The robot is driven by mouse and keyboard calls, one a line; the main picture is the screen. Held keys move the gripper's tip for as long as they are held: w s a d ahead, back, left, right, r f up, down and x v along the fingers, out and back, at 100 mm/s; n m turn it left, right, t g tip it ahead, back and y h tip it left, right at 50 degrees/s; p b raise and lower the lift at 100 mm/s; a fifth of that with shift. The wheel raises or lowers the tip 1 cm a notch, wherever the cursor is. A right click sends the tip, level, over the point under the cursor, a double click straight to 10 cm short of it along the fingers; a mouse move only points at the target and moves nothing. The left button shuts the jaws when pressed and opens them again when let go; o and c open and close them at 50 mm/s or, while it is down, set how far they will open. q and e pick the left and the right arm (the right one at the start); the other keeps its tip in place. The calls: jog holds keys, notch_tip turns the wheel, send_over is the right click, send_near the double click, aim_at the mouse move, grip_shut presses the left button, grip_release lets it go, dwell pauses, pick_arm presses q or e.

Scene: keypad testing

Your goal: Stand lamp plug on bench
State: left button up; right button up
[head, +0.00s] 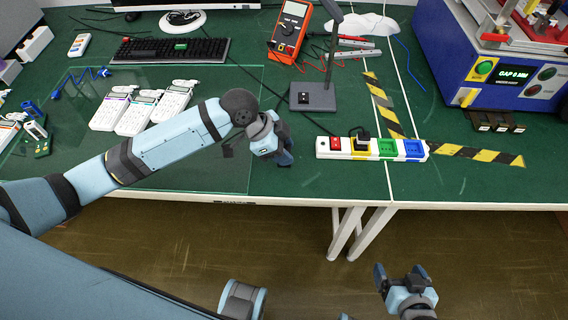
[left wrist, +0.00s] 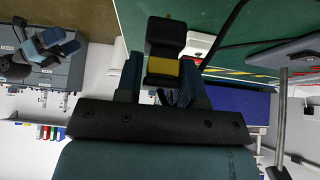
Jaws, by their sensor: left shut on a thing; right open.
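My left gripper (head: 285,155) is just left of the power strip (head: 328,153), over the front part of the bench. In the left wrist view its fingers (left wrist: 164,85) are shut on a black plug-like block with a yellow band (left wrist: 166,36). A black plug (head: 361,136) sits at the yellow socket of the strip. The black lamp (head: 313,98) stands behind the strip, and a dark cord runs towards the strip. I cannot tell which plug the cord ends in. My right gripper (head: 402,280) is open and empty, in front of the bench.
The green bench (head: 300,185) is bare in front of the strip. An orange multimeter (head: 289,30) stands behind. Yellow-black tape (head: 480,155) and a blue machine (head: 480,95) are at the right.

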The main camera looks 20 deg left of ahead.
pick_arm(q)
notch_tip(320, 180, down, 2)
jog(key=shift+f, duration=0.1)
notch_tip(320, 180, down, 3)
jog(key=shift+f+b, duration=0.2)
jog(key=shift+b, duration=0.1)
pick_arm(e)
jog(key=shift+s+f, duration=0.1)
pick_arm(q)
jog(key=o, duration=0.9)
jog(key=shift+f, duration=0.1)
jog(key=shift+o, duration=0.2)
pick_arm(e)
jog(key=shift+f, duration=0.1)
